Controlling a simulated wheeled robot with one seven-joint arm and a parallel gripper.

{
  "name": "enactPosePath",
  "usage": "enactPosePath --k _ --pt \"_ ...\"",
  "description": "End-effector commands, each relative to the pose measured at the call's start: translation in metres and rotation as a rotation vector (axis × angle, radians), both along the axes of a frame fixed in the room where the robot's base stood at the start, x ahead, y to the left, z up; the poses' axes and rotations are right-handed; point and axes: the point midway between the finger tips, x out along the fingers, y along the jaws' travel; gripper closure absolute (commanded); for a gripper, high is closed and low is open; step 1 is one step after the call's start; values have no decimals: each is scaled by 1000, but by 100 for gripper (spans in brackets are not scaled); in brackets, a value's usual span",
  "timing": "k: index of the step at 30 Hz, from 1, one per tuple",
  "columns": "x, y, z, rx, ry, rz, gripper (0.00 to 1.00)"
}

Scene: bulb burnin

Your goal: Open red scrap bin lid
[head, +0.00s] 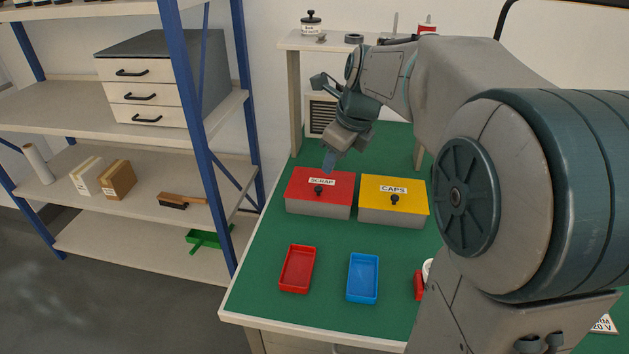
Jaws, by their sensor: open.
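The red scrap bin (315,209) is a grey box on the green bench. Its red lid (303,184) lies flat and closed, with a label reading SCRAP and a dark knob (319,190) near its front edge. My gripper (329,166) points down over the back part of the red lid, behind the knob. Its fingertips are close to the lid; I cannot tell whether they touch it. Nothing shows between the fingers. The knob is apart from the fingers.
A yellow-lidded CAPS bin (393,197) stands right beside the scrap bin. A red tray (297,269) and a blue tray (363,278) lie in front. A blue-posted shelf (205,150) stands left of the bench. My arm hides the bench's right side.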

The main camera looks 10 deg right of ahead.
Motion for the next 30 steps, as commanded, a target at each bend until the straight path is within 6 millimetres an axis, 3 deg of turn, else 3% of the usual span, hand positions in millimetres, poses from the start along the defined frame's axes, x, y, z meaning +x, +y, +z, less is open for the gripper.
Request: enactPosePath --k 6,14,30 --pt "26 -5 -5 109 27 -271 59" --pt "36 -4 -18 137 35 -340 59" --pt "72 11 -115 136 37 -338 59"
